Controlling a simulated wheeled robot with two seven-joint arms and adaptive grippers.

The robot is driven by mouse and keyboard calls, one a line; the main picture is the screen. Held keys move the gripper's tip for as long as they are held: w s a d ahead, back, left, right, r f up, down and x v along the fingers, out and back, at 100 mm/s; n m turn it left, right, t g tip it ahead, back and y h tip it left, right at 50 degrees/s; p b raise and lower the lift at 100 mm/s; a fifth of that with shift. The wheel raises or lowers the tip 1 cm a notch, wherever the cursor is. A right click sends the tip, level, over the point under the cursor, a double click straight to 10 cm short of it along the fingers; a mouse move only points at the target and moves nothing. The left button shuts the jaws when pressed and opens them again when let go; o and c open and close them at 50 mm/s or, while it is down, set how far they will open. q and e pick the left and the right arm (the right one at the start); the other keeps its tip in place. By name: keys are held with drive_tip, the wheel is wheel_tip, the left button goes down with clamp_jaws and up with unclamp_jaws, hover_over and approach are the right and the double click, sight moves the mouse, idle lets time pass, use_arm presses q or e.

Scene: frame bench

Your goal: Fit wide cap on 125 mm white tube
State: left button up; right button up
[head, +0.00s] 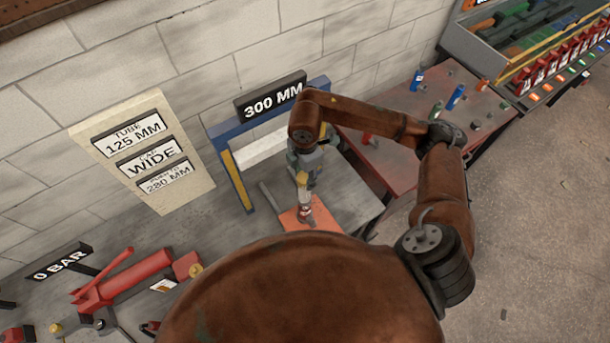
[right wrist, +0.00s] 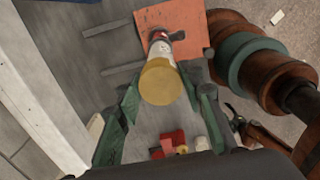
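The white tube (head: 305,200) stands on an orange plate (head: 325,214) on the bench; in the right wrist view the tube (right wrist: 168,50) shows with a red and dark part near its foot. A yellow wide cap (head: 302,180) is at the tube's upper end; it also shows in the right wrist view (right wrist: 162,84). I cannot tell whether the cap is fully seated. My right gripper (head: 303,174) is over the tube, with its green fingers (right wrist: 163,88) on both sides of the cap, seemingly closed on it. My left gripper is not in view.
A blue frame (head: 223,147) with a "300 MM" sign (head: 270,95) stands behind the tube. A board (head: 180,197) reads tube 125 MM, cap wide, 280 MM. A red pump (head: 130,280) lies left by a "0 BAR" sign (head: 62,261). A red table (head: 385,150) is right.

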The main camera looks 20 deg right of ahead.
sight(305, 177)
drive_tip(key=o, duration=0.5)
drive_tip(key=shift+c, duration=0.2)
wheel_tip(305, 177, up, 12)
idle(0.8)
